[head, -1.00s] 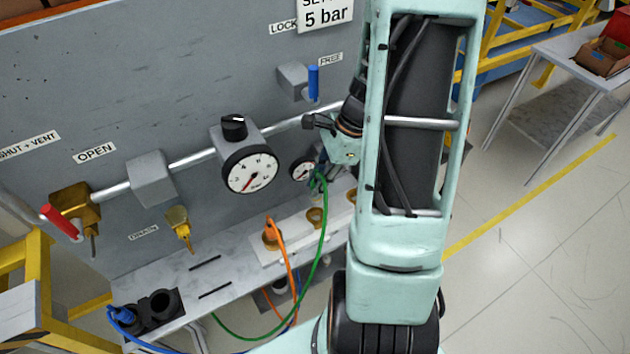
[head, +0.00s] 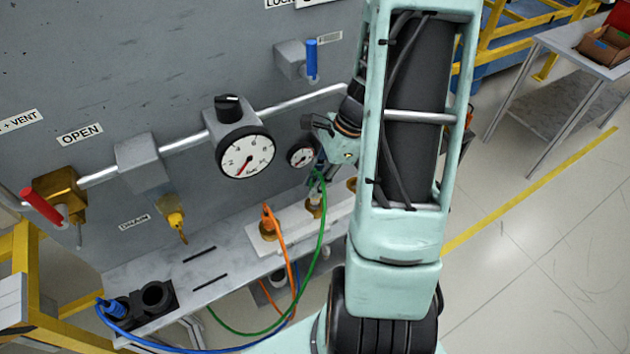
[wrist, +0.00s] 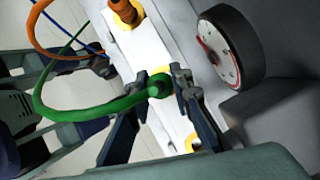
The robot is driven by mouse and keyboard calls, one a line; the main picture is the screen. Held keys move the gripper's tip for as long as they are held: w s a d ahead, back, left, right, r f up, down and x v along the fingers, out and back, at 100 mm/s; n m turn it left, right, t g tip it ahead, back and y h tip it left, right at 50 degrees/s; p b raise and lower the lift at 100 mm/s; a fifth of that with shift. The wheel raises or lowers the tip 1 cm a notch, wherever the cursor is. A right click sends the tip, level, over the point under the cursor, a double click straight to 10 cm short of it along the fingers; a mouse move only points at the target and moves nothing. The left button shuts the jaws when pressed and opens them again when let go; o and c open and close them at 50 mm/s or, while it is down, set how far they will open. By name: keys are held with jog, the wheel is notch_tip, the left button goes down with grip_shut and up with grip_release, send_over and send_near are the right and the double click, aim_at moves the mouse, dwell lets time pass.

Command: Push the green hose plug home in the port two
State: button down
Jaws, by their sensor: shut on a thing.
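The green plug (wrist: 160,85) is between the fingers of my gripper (wrist: 162,92), which is shut on it. Its green hose (head: 322,240) loops down and left. In the head view my gripper (head: 318,184) is at the middle brass port (head: 314,208) of the white block, with the plug above or at its mouth. My forearm and fingers hide part of it, and I cannot tell how deep the plug sits. The orange plug (head: 268,217) stands in the left port of the block.
A big gauge (head: 246,156) and a small gauge (head: 301,155) are close behind my gripper. A pipe (head: 290,107) runs above. A blue plug (head: 116,307) sits in a black holder (head: 157,296) at the shelf's left. The orange hose (head: 285,240) hangs beside the green one.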

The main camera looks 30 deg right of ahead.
aim_at(310, 202)
jog(key=shift+f+b, duration=1)
jog(key=shift+f, duration=0.4)
jog(key=shift+f+b, duration=0.55)
jog(key=shift+f, duration=0.15)
dwell(0.7)
jog(key=c, duration=1.7)
grip_release()
jog(key=shift+o, duration=0.2)
jog(key=v, duration=1.2)
